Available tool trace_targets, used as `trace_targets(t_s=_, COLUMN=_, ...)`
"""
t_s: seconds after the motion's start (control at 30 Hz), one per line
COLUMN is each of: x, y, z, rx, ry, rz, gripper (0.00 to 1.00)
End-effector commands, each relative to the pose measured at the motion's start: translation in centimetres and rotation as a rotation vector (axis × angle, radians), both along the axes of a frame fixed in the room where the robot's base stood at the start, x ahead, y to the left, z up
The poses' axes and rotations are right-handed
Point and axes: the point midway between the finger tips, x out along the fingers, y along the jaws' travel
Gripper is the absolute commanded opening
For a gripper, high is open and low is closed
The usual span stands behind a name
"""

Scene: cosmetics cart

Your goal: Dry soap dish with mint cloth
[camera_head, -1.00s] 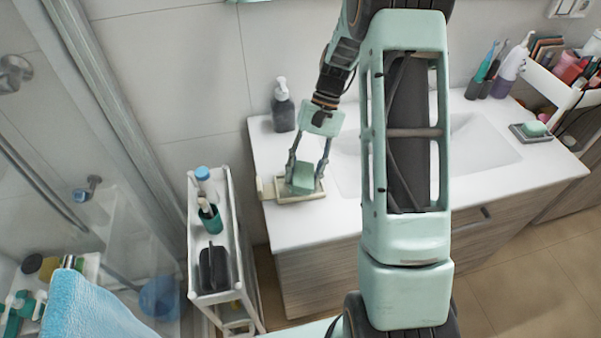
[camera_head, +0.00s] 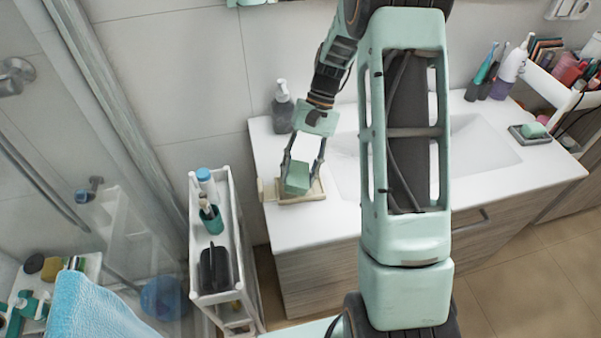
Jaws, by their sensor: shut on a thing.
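A cream soap dish (camera_head: 318,190) sits at the front left of the white counter. A folded mint cloth (camera_head: 297,180) is between the fingers of my gripper (camera_head: 302,172), which is shut on it. The cloth is tilted and lies over the inside of the dish, covering much of it. I cannot tell whether it presses on the dish bottom.
A dark soap dispenser (camera_head: 282,108) stands behind my gripper. The washbasin (camera_head: 475,145) is to the right, partly behind my arm. A narrow white cart (camera_head: 217,297) with bottles stands left of the counter. A blue towel (camera_head: 90,308) hangs at lower left.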

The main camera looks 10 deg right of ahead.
Motion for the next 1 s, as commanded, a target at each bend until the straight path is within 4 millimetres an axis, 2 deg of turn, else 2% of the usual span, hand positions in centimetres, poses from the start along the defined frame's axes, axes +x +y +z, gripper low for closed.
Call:
trace_targets(t_s=0.1, x=0.0, y=0.0, z=1.7, rx=0.0, ry=0.0, rz=0.0, gripper=0.2)
trace_targets(t_s=0.53, x=0.0, y=0.0, z=5.9, rx=0.0, ry=-0.001, rz=0.0, gripper=0.2)
trace_targets(t_s=1.0, x=0.0, y=0.0, z=6.0, rx=0.0, ry=0.0, rz=0.0, gripper=0.2)
